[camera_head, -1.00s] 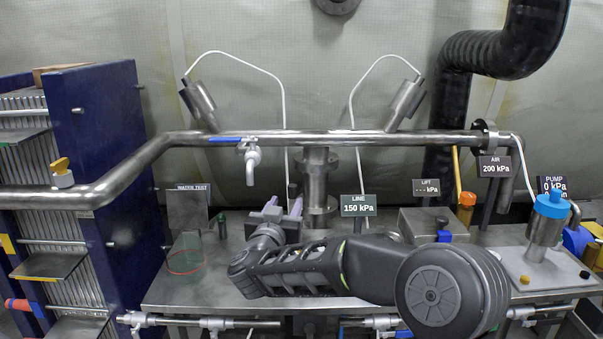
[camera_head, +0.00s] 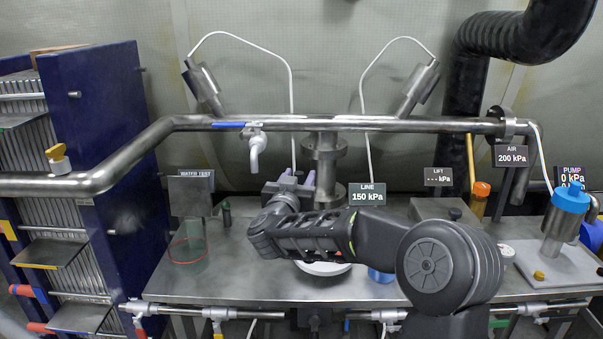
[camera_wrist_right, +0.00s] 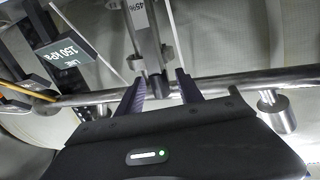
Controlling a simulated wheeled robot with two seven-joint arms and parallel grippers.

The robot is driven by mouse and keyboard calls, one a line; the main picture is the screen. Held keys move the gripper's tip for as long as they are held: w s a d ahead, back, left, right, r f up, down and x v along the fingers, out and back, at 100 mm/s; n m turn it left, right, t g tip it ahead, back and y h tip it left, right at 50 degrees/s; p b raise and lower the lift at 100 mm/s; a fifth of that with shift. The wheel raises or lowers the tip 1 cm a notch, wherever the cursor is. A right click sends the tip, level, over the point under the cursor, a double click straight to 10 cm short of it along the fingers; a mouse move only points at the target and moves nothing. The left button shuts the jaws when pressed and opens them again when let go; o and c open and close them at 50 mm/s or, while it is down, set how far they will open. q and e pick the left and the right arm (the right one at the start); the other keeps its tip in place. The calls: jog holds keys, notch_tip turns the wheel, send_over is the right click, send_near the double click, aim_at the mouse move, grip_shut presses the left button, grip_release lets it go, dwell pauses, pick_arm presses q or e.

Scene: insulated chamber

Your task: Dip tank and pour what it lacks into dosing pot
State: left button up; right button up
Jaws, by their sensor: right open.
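My right gripper (camera_head: 300,180) is over the back middle of the steel bench. Its purple fingers stand apart, and the right wrist view shows the gap (camera_wrist_right: 160,95) with a metal post behind it. I see nothing held. A clear greenish beaker with a red ring (camera_head: 187,250) stands at the left of the bench under the WATER TEST panel (camera_head: 192,195). A small dark green bottle (camera_head: 226,214) is beside it. A metal vessel with a blue cap (camera_head: 566,220) stands at the right. I cannot tell which vessel is the dosing pot. My left gripper is out of view.
A steel pipe (camera_head: 390,124) with a blue-handled tap (camera_head: 254,150) crosses above the bench. An orange-capped bottle (camera_head: 480,198) stands at the back right. A white round thing (camera_head: 322,268) and a blue one (camera_head: 380,275) are partly hidden by my arm. The LINE sign (camera_head: 367,194) reads 150 kPa.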

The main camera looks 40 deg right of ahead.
jog(key=x, duration=0.3)
jog(key=shift+c, duration=0.3)
grip_shut()
dwell(1.2)
